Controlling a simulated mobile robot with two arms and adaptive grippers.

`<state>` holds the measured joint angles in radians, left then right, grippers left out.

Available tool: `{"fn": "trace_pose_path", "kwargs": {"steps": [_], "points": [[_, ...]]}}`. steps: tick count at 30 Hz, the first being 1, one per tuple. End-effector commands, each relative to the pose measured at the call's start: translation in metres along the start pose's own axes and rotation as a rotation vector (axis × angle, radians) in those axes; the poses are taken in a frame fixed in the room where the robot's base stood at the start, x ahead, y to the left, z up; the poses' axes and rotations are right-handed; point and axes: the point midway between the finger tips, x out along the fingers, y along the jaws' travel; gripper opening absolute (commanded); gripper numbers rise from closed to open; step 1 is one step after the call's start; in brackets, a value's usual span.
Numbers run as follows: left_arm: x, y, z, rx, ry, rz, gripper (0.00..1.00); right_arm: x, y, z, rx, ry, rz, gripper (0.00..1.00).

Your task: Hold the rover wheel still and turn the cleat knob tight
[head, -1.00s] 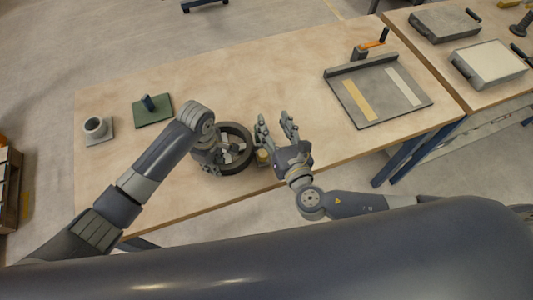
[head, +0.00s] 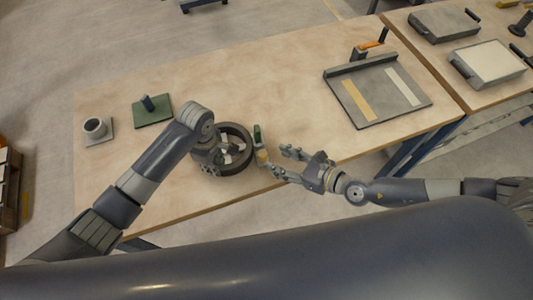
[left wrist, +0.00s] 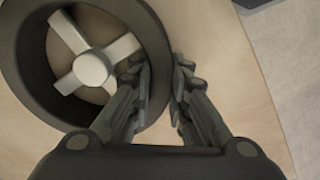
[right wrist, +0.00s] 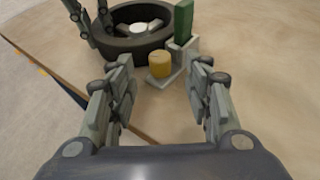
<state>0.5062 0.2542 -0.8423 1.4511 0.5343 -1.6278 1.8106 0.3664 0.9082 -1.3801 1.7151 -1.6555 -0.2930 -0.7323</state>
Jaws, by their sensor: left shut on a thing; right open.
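The rover wheel (head: 249,145), a dark ring with pale spokes and a light hub, lies flat near the table's front edge. My left gripper (head: 208,161) is shut on the wheel's rim, which passes between its fingers in the left wrist view (left wrist: 153,35). The cleat knob (right wrist: 159,64) is a yellow cylinder on a grey bracket (right wrist: 184,68) with an upright green block (right wrist: 184,22), close beside the wheel. My right gripper (head: 280,161) is open and empty. Its fingers point at the knob from the right, the knob lying ahead between them and apart from them.
A grey tray (head: 376,122) with a tan and a white strip lies at the right of the table. A green plate (head: 153,117) with a dark peg and a grey cup on a plate (head: 95,127) stand at the left. Bare wood lies between the wheel and the tray.

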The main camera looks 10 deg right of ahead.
Motion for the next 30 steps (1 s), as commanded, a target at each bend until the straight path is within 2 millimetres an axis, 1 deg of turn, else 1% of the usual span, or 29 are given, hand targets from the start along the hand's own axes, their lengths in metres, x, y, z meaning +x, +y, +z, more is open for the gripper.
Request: {"fn": "trace_pose_path", "kwargs": {"steps": [1,3,6,9,15,22,23,24,26,27,28,30], "points": [[0.000,0.000,0.000,0.000,0.000,0.001,0.00,0.012,0.000,0.001,0.001,-0.003,0.000,0.46],[0.000,0.000,0.000,0.000,0.000,0.001,0.00,0.025,0.000,0.001,0.000,-0.003,0.000,0.46],[0.000,0.000,0.000,0.000,0.000,0.001,0.00,0.041,0.000,0.001,0.000,-0.002,0.000,0.46],[0.000,0.000,0.000,0.000,0.000,0.001,0.00,0.051,0.000,0.000,0.001,-0.001,0.000,0.46],[0.000,0.000,0.000,-0.001,0.000,0.001,0.00,0.061,0.000,0.000,0.000,0.000,-0.001,0.46],[0.000,0.000,0.000,-0.001,0.000,0.001,0.00,0.061,0.000,0.000,0.001,0.000,-0.001,0.46],[0.000,0.000,0.000,-0.001,0.000,0.001,0.00,0.061,0.000,0.000,0.001,0.000,-0.001,0.39],[0.000,0.000,0.000,-0.001,0.000,0.001,0.00,0.061,0.000,0.000,0.001,0.000,-0.001,0.30],[0.000,0.000,0.000,-0.001,0.000,0.001,0.00,0.061,0.000,0.000,0.001,0.000,-0.001,0.17],[0.000,0.000,0.000,-0.001,0.000,0.001,0.00,0.061,0.000,0.000,0.001,0.000,-0.001,0.08],[0.000,0.000,0.000,-0.001,0.000,0.001,0.00,0.061,0.000,0.000,0.001,0.000,-0.001,0.02],[0.000,0.000,0.000,-0.001,0.000,0.001,0.00,0.061,0.000,0.000,0.000,0.000,-0.001,0.02]]}}
